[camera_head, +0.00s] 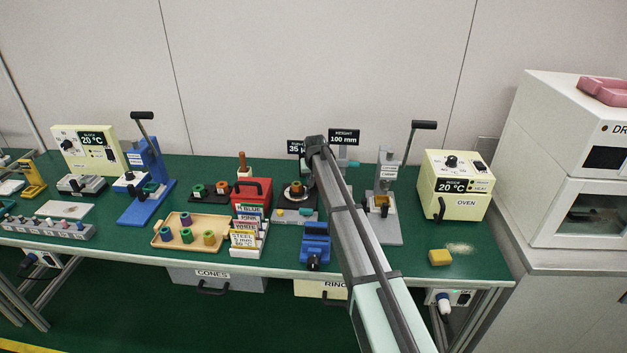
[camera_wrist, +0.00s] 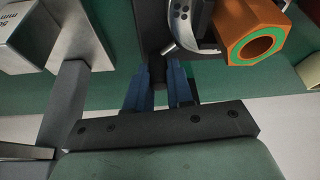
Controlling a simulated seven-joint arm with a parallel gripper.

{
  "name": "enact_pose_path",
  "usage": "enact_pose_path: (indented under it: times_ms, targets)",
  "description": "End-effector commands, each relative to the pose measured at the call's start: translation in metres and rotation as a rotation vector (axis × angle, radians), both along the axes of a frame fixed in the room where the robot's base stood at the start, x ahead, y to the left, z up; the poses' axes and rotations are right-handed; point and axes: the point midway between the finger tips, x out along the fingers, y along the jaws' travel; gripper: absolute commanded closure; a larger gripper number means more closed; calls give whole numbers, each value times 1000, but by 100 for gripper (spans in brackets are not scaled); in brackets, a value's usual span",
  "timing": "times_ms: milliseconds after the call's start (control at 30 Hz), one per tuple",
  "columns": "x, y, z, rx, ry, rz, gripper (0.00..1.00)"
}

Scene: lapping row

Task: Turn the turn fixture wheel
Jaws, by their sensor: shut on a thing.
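My gripper (camera_wrist: 160,72) shows two blue fingers in the wrist view, closed on a narrow dark part between them. I cannot tell for certain whether this part belongs to the turn fixture wheel, as only a little of it shows. A copper hexagonal piece with a green ring (camera_wrist: 259,43) is just right of the fingers. A silver curved part with holes (camera_wrist: 183,20) is beside it. In the head view my arm covers my gripper. A dark fixture with a copper ring (camera_head: 296,190) stands just left of the arm.
A blue vise (camera_head: 315,244) stands near the front edge, left of my arm. A grey lever press (camera_head: 386,205) and an oven (camera_head: 456,185) stand to the right. A red box (camera_head: 251,196) and a wooden tray (camera_head: 187,231) are left. A yellow block (camera_head: 440,257) lies front right.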

Motion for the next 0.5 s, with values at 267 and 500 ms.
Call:
enact_pose_path:
  times_ms: [267, 500]
  targets:
    - [-5, -2, -1, -3, 5, -37, 100]
    - [-12, -7, -1, -3, 7, -129, 100]
